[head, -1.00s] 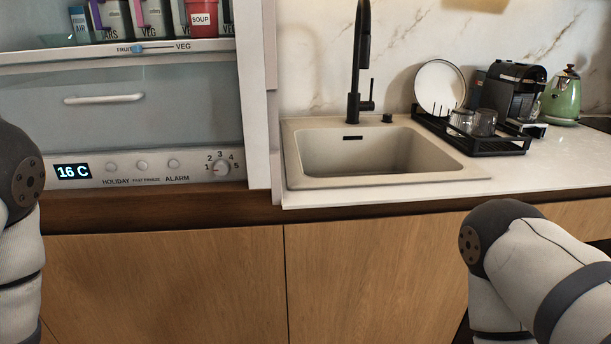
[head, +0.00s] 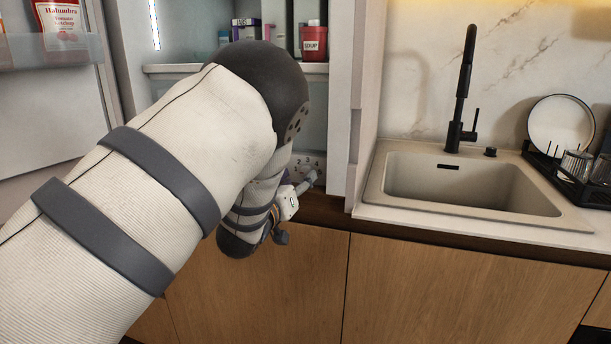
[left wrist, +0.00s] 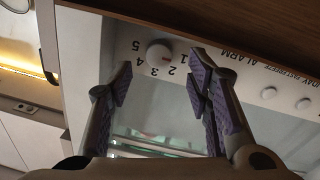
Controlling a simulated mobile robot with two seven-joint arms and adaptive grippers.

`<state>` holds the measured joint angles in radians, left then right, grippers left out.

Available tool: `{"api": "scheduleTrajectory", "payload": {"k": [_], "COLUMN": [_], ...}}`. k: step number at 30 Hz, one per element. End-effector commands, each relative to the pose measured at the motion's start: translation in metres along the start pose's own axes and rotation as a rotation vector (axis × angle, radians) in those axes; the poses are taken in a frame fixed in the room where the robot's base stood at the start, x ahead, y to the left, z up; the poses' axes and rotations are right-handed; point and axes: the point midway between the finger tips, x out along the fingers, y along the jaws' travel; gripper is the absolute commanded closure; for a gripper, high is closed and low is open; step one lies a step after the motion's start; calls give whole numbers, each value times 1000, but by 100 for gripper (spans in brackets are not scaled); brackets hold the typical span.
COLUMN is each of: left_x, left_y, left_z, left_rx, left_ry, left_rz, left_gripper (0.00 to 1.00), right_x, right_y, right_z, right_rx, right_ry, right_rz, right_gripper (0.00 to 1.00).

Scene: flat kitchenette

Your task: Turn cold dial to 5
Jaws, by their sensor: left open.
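The cold dial (left wrist: 158,52) is a round white knob with the numbers 1 to 5 around it, seen in the left wrist view at the top. A small reddish mark on it appears to face the 1 side, but is too small to read surely. My left gripper (left wrist: 160,80) is open, its two purple-padded fingers apart on either side of the dial in the picture. Contact cannot be told. In the head view the left gripper (head: 302,186) is at the fridge's control panel, and my forearm hides most of the panel. My right gripper is not in view.
The open fridge door (head: 50,110) stands at the left. A wooden edge (left wrist: 240,25) runs close by the panel in the left wrist view. The sink (head: 470,190) and dish rack (head: 585,185) are at the right. Panel buttons (left wrist: 268,93) lie beside the dial.

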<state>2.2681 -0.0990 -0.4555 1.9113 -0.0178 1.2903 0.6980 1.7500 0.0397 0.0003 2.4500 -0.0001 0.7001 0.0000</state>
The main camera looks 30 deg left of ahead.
Motion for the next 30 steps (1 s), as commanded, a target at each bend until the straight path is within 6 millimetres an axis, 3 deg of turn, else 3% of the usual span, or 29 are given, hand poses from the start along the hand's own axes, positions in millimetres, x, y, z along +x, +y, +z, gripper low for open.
{"api": "scheduleTrajectory", "payload": {"k": [6, 15, 21, 30], "left_x": [31, 36, 35, 35], "left_y": [0, 0, 0, 0], "left_z": [0, 0, 0, 0], "left_rx": [0, 0, 0, 20], "left_ry": [0, -1, -1, -3], "left_rz": [0, -2, -2, -2], "left_gripper": [55, 55, 100, 100], "right_x": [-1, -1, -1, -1], "right_y": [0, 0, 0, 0], "right_z": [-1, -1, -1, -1], "right_rx": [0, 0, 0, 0], "right_ry": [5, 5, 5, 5], "right_rz": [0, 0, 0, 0], "right_gripper": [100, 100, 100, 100]}}
